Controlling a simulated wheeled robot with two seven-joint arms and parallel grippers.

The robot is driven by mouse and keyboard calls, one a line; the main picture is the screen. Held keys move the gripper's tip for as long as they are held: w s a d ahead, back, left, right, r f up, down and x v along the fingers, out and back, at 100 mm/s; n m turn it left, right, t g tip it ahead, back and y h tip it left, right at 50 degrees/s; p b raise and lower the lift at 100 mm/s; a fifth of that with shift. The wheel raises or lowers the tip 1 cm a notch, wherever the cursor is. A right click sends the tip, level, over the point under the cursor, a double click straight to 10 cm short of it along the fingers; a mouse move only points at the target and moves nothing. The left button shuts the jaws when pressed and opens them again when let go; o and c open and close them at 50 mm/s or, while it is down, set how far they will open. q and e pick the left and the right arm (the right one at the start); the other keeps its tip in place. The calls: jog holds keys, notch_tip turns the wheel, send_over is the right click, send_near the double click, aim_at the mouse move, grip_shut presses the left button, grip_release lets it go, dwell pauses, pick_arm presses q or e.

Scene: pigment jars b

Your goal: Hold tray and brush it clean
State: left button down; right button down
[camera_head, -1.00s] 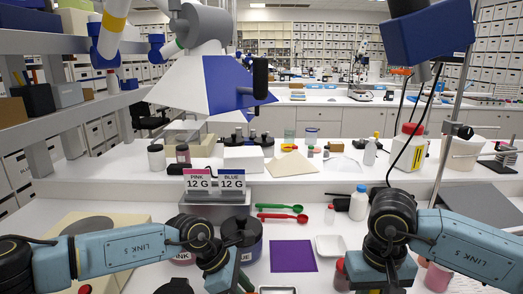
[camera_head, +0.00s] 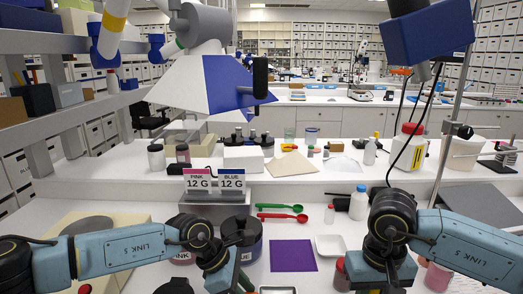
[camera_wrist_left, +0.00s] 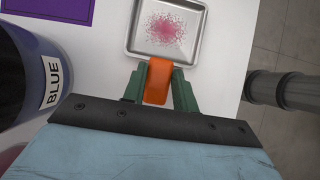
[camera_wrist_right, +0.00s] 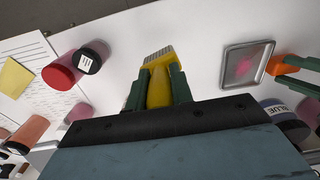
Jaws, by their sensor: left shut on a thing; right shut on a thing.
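A shallow metal tray (camera_wrist_left: 190,45) with a patch of pink powder (camera_wrist_left: 172,34) lies on the white bench in the left wrist view. My left gripper (camera_wrist_left: 158,80) is shut on the tray's orange handle (camera_wrist_left: 158,75) at its edge. The tray also shows in the right wrist view (camera_wrist_right: 228,82). My right gripper (camera_wrist_right: 159,84) is shut on a yellow brush (camera_wrist_right: 158,86) with pale grey bristles (camera_wrist_right: 158,55). The brush is apart from the tray, to its left in that view. In the head view only the tray's far rim (camera_head: 277,288) shows, and the brush is hidden.
A dark jar labelled BLUE (camera_wrist_left: 25,75) stands close beside my left gripper. A purple sheet (camera_head: 293,255) and a white dish (camera_head: 330,245) lie beyond the tray. Green (camera_head: 299,218) and red (camera_head: 279,207) spoons lie farther back. Red-lidded jars (camera_wrist_right: 60,74) stand near the right gripper.

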jog(key=shift+w+a, duration=0.1)
dwell(0.5)
jog(key=shift+w+a+f+m, duration=0.45)
jog(key=shift+w+a+m, duration=0.85)
jog(key=shift+a+m, duration=2.35)
jog(key=shift+w+a+f+m, duration=0.5)
jog(key=shift+w+a+m, duration=1.1)
jog(key=shift+m, duration=3.75)
jog(key=shift+w+a+f+m, duration=0.45)
jog(key=shift+w+a+m, duration=0.55)
jog(key=shift+a+m, duration=2.75)
jog(key=shift+d+f+m, duration=0.6)
jog(key=shift+d+m, duration=0.15)
jog(key=shift+d, duration=0.1)
